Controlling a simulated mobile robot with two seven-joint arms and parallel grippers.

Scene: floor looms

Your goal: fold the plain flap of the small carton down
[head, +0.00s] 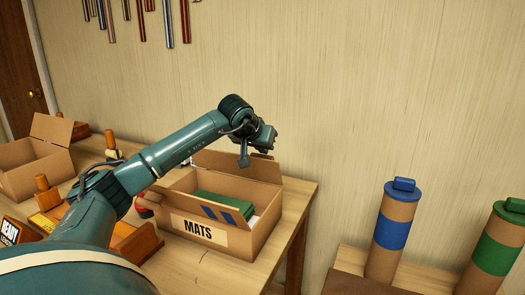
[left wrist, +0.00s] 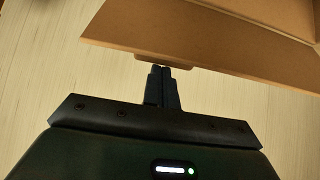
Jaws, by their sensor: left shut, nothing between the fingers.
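The carton marked MATS (head: 207,231) stands open on the wooden table, with green mats (head: 222,203) inside. Its plain back flap (head: 235,163) stands up, partly hidden by my left arm and gripper. Two dark blue stripes show at the front of the opening. My left gripper (head: 244,160) is above the back of the carton, by the back flap, fingers pointing down. In the left wrist view its fingers (left wrist: 159,69) are shut and empty, their tips close to a brown cardboard edge (left wrist: 200,38); I cannot tell whether they touch. My right gripper is out of view.
Another open carton (head: 36,165) stands at the left of the table (head: 200,267). Orange-handled wooden items lie behind and below my arm. A blue-banded tube (head: 391,232) and a green-banded tube (head: 495,250) stand at the right. The wall is close behind the carton.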

